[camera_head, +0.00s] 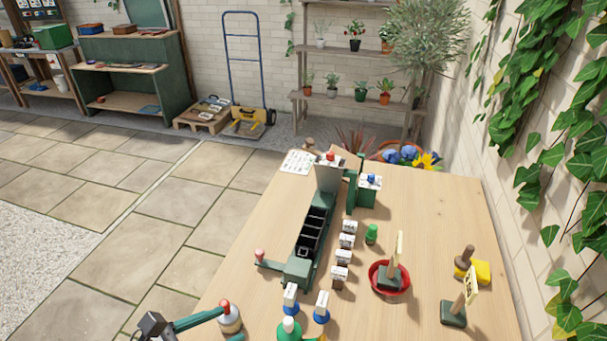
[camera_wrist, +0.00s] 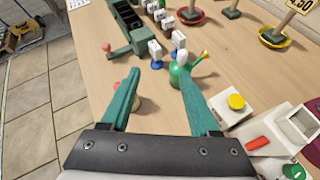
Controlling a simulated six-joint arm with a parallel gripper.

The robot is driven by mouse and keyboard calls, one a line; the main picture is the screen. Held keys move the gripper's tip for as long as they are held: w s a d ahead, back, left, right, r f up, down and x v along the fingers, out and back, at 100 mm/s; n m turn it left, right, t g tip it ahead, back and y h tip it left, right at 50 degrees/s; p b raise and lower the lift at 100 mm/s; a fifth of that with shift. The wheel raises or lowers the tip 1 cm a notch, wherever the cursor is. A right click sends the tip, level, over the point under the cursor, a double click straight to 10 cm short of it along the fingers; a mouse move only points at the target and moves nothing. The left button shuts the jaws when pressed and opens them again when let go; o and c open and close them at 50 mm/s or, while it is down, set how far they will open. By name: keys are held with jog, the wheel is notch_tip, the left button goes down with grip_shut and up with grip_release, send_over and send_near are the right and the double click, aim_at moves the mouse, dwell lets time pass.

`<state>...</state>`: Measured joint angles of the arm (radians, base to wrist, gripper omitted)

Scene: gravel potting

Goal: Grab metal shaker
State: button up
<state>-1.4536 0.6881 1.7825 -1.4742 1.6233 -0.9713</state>
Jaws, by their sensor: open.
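A small silvery shaker (camera_head: 231,322) with a reddish top stands near the front edge of the wooden table in the head view. In the wrist view the shaker (camera_wrist: 135,112) is mostly hidden behind the left finger; only part of its rounded side shows. My gripper (camera_wrist: 156,72) has two teal fingers spread wide apart, with nothing clamped between them. In the head view my gripper (camera_head: 230,326) is low at the front left of the table, its fingers close around the shaker. I cannot tell whether a finger touches it.
A green watering can (camera_head: 289,330) stands right of the shaker; it also shows near the right fingertip (camera_wrist: 181,74). Two blue-based bottles (camera_head: 290,298) and a green machine (camera_head: 300,270) with a red-knobbed lever stand behind. A red saucer (camera_head: 374,285) lies right.

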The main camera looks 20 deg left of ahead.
aim_at(224, 303)
jog(key=s+a+f+n+t+y, duration=0.2)
jog(key=s+a+f+n+y, duration=0.1)
jog(key=s+a+n, duration=0.3)
jog(key=shift+m, duration=0.4)
jog(key=x, duration=0.5)
jog(key=a+x, duration=0.1)
jog(key=x, duration=1)
jog(key=shift+w+a, duration=0.2)
jog(key=shift+a, duration=0.2)
grip_shut()
jog(key=shift+r, duration=0.1)
